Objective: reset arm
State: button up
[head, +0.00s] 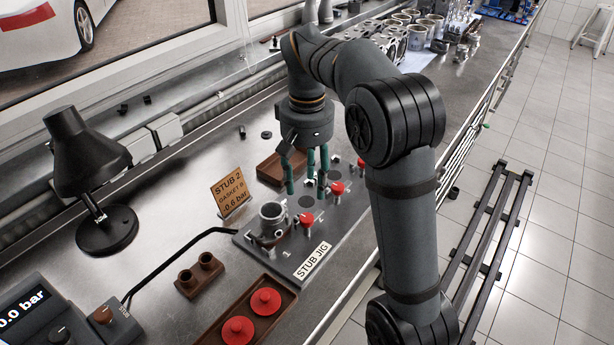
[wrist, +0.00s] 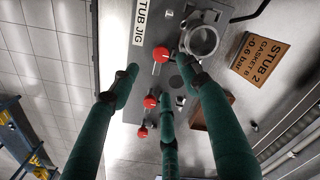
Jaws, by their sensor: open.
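My gripper (head: 307,185) has green fingers and points down over the far part of the stub jig (head: 290,262). The fingers are spread with nothing between them. In the wrist view my gripper (wrist: 163,90) hangs above the jig plate, with red knobs (wrist: 161,54) showing between and beside the fingers. A grey metal stub (head: 272,220) stands on the near part of the jig, apart from the fingers; it also shows in the wrist view (wrist: 201,40). Red knobs (head: 307,220) line the jig's right side.
A sign reading STUB 2, GASKET B, -0.6 bar (head: 229,192) stands left of the jig. A brown tray (head: 275,311) holds two red discs. A black lamp (head: 95,180), a brown two-hole block (head: 199,274) and a pressure readout (head: 30,310) are at left. Engine parts (head: 405,35) crowd the far bench.

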aim_at(307, 218)
jog(key=shift+r, duration=0.45)
jog(key=shift+f, duration=0.15)
notch_tip(307, 218, down, 12)
jog(key=shift+r, duration=0.1)
dwell(0.4)
